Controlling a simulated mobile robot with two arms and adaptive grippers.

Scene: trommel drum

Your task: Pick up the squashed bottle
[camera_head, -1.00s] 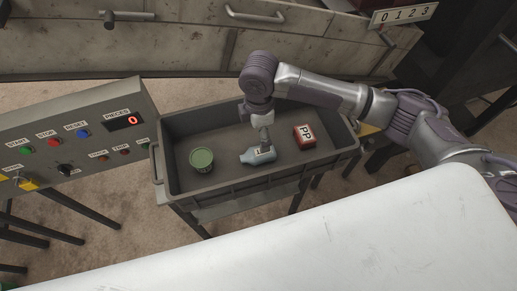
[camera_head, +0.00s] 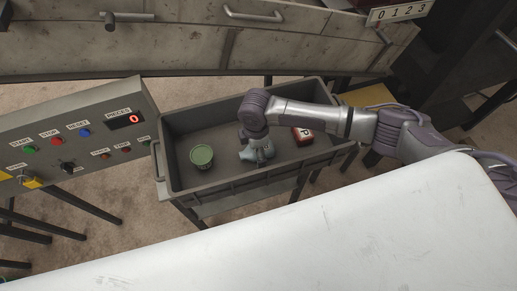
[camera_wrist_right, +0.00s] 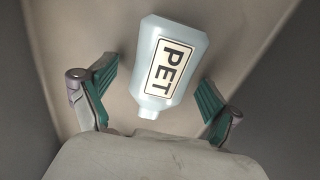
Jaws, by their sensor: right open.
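The squashed bottle (camera_head: 262,153) is pale blue and lies in the grey crate (camera_head: 228,189). In the right wrist view the bottle (camera_wrist_right: 172,58) shows a PET label, with its neck toward my palm. My right gripper (camera_wrist_right: 157,88) is open, with one green-padded finger on each side of the bottle. Neither finger appears to touch it. In the head view my right arm reaches down over the bottle and hides part of it. My left gripper is not in view.
A green can (camera_head: 201,157) stands left of the bottle in the crate. A red block with a letter label (camera_head: 302,135) lies to its right, partly behind my arm. A control panel (camera_head: 80,135) stands left of the crate.

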